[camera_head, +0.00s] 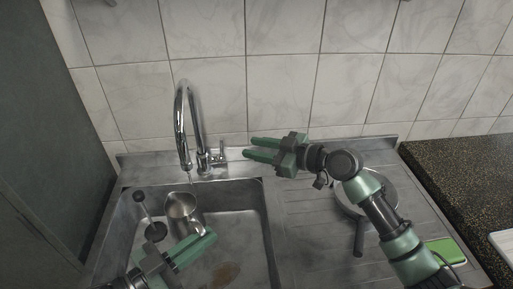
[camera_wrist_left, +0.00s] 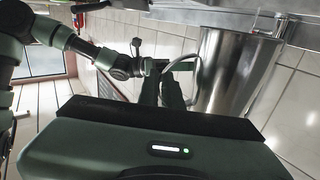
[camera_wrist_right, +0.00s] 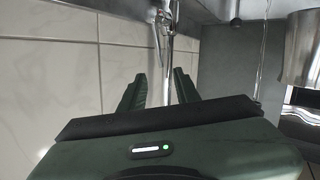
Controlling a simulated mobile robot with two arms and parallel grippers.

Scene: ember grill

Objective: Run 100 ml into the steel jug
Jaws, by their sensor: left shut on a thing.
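The chrome tap (camera_head: 183,115) has a curved spout and a side lever (camera_head: 220,154). My right gripper (camera_head: 247,148) is open and empty, its fingers pointing left towards the lever, just right of it.
A black-ended rod-like tool (camera_head: 146,215) stands in the sink (camera_head: 250,225), left of the jug. A pan (camera_head: 385,188) lies on the drainboard, under my right arm. A green sponge (camera_head: 447,251) lies further right. The tiled wall is close behind the tap.

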